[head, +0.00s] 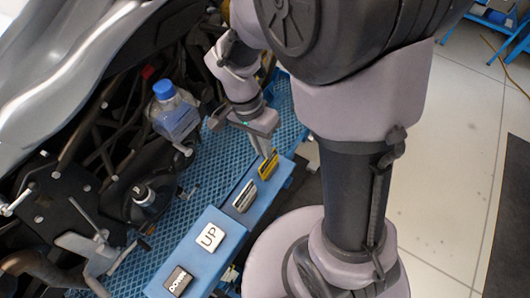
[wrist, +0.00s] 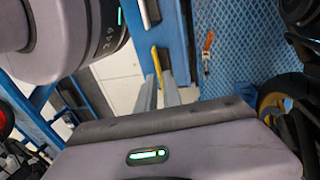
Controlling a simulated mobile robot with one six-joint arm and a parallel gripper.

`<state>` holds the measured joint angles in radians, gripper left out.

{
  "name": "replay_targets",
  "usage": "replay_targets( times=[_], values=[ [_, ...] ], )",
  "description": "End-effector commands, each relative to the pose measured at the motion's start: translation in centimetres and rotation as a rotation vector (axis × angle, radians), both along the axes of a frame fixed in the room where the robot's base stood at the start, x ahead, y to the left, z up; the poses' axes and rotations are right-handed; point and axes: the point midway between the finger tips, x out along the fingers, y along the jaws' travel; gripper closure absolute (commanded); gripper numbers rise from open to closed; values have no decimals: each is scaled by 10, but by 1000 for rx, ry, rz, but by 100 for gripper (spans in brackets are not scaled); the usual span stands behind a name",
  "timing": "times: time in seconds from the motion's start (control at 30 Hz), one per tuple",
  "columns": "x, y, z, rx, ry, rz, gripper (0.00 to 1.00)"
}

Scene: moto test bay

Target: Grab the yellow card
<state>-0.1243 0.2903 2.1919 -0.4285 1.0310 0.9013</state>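The yellow card (head: 268,166) stands on edge at the far end of the blue strip in the head view. In the wrist view the yellow card (wrist: 155,60) is a thin edge-on strip near the fingertips. My gripper (head: 264,150) points down at the card from above. In the wrist view my gripper (wrist: 159,80) has its two grey fingers apart, one on each side of the card's near end. A gap shows between the fingers. Whether either finger touches the card is hard to tell.
A grey-and-white card (head: 245,196) stands close to the yellow one. The UP button (head: 209,236) and DOWN button (head: 178,280) lie nearer on the strip. A bottle with a blue cap (head: 174,112) and motorcycle parts are on the left. A small orange-handled tool (wrist: 208,42) lies on blue mesh.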

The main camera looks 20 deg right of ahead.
Motion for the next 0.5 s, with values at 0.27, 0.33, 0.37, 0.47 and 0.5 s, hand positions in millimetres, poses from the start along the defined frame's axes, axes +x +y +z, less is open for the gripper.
replay_targets(
  times=[0.27,0.33,0.37,0.47,0.5],
  values=[
    [-11,-7,-45,0,1,0,90],
    [-13,-9,-55,0,1,1,90],
    [-13,-9,-58,0,0,1,90],
    [-14,-10,-61,0,-2,0,90],
    [-13,-10,-60,0,-2,0,90]
  ],
)
